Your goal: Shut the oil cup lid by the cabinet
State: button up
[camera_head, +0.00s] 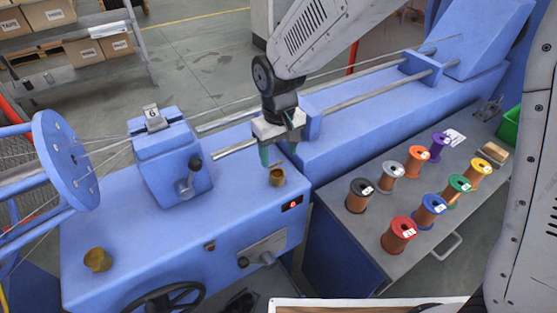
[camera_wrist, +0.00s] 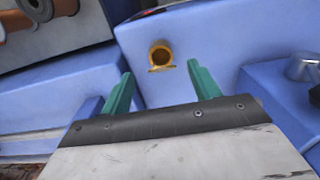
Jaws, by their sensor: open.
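The brass oil cup (camera_head: 277,179) by the cabinet stands on the blue machine top, near its right end. In the wrist view the cup (camera_wrist: 160,50) shows a dark open mouth, and its lid (camera_wrist: 161,69) stands open on the side nearer my gripper. My gripper (camera_head: 279,153) is open and empty, pointing down just above and behind the cup. In the wrist view its two green fingers (camera_wrist: 161,74) are spread, with the cup beyond and between them. They appear apart from the cup and lid.
The cabinet (camera_head: 372,262) to the right carries several wire spools. A second brass cup (camera_head: 97,260) sits at the machine's left end.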

aim_at(279, 175)
jog(key=shift+f, duration=1.8)
jog(key=shift+c, duration=0.3)
jog(key=c, duration=0.9)
jog(key=shift+s+d+f+t+y, duration=0.25)
jog(key=shift+s+t+y, duration=0.2)
jog(key=shift+t, duration=0.35)
jog(key=shift+s+d+f+t+y, duration=0.15)
jog(key=shift+f+t+y, duration=0.15)
jog(key=shift+t+y, duration=0.25)
jog(key=shift+s+d+f+t+y, duration=0.15)
jog(key=shift+f+t+y, duration=0.15)
jog(key=shift+t, duration=0.35)
jog(key=o, duration=1)
jog(key=shift+c, duration=0.2)
